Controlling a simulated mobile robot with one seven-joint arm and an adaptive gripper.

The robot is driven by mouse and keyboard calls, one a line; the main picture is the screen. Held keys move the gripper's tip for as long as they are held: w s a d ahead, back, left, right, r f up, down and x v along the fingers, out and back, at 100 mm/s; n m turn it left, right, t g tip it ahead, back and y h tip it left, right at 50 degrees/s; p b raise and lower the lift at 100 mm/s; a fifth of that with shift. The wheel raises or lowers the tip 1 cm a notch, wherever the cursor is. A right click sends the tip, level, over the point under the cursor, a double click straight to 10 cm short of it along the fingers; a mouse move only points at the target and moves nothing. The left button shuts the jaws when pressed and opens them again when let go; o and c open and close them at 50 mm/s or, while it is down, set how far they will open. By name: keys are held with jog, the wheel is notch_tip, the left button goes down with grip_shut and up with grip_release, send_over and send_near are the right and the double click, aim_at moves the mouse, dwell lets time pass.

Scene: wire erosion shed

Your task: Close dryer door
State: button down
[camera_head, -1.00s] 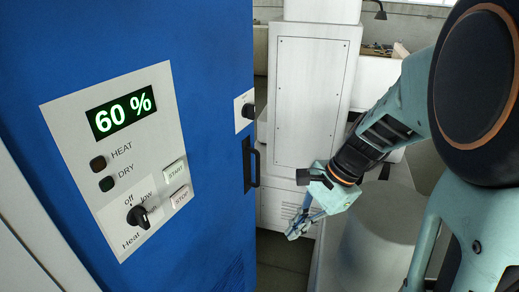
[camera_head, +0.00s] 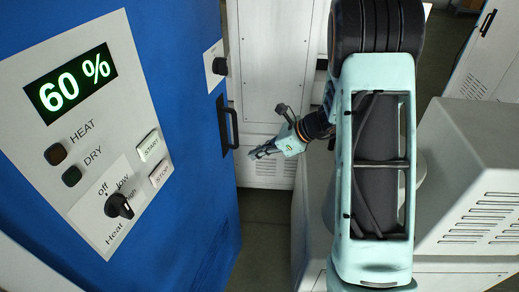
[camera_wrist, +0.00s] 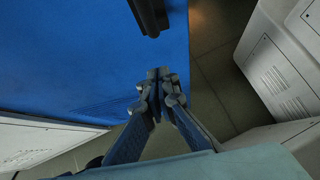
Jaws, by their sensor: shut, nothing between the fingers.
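The dryer's blue door (camera_head: 180,55) fills the left of the head view. It carries a grey control panel (camera_head: 80,185) and, near its right edge, a black handle (camera_head: 228,122). I cannot tell how far the door stands open. My gripper (camera_head: 256,153) is right of the door's edge, a little below and right of the handle, apart from it. Its fingers are shut and empty. In the wrist view my gripper (camera_wrist: 158,75) shows against the blue door (camera_wrist: 70,50), with the black handle (camera_wrist: 149,16) beyond the fingertips near the top edge.
A white cabinet (camera_head: 268,70) stands behind my gripper. A light grey machine with vents (camera_head: 480,170) is at the right. A strip of floor (camera_head: 262,235) is free between the door and the grey base. A black knob (camera_head: 219,66) sits above the handle.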

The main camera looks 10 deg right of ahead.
aim_at(226, 159)
jog(key=w+a+f, duration=0.1)
jog(key=a, duration=0.1)
jog(key=a+f, duration=0.1)
jog(key=a, duration=0.1)
jog(key=w+a+f+p, duration=0.1)
jog(key=a, duration=0.1)
jog(key=shift+w+a+f, duration=0.1)
jog(key=shift+w+f, duration=0.15)
jog(key=shift+w, duration=0.1)
jog(key=shift+w+a, duration=0.3)
jog(key=shift+a, duration=0.2)
jog(key=shift+a, duration=0.1)
